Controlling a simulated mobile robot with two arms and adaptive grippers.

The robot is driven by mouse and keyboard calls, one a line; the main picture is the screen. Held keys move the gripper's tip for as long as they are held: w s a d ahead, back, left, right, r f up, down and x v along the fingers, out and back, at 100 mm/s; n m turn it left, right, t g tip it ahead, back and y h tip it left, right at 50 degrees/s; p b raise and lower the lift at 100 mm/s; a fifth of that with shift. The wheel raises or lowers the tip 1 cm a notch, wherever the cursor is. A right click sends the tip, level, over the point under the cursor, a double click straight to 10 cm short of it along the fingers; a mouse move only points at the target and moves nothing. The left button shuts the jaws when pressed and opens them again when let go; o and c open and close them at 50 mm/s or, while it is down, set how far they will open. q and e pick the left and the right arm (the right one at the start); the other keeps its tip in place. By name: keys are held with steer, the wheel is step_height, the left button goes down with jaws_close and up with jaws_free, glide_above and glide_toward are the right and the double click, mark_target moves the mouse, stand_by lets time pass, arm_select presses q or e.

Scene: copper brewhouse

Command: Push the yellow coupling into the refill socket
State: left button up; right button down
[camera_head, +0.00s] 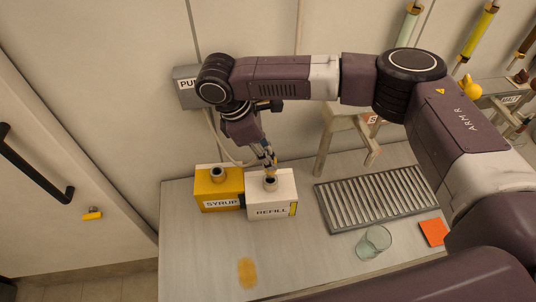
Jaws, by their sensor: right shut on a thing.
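The white box marked REFILL (260,210) stands on the grey counter, with a dark round socket (270,184) on its top. My right gripper (269,166) points down just above this socket and is shut on the yellow coupling (268,173). The coupling is small here and partly hidden by the fingers. It is over or at the socket mouth; I cannot tell whether it has entered. The yellow box marked SYRUP (219,203) stands close to the left of the white box, with its own round socket (217,173). My left gripper is not in view.
A pale hose (219,148) runs down from the grey wall box (187,90) behind my right gripper. To the right are a slatted drip grate (372,200), a glass (374,242) and an orange square (433,232). A yellowish stain (247,272) marks the front counter.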

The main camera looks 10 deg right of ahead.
steer(key=shift+f+b, duration=0.5)
steer(key=shift+f, duration=1.6)
steer(key=c, duration=1.6)
jaws_free()
steer(key=shift+r, duration=0.1)
steer(key=shift+p+v, duration=0.55)
steer(key=shift+v, duration=1.85)
steer(key=v, duration=1.2)
steer(key=shift+a, duration=0.1)
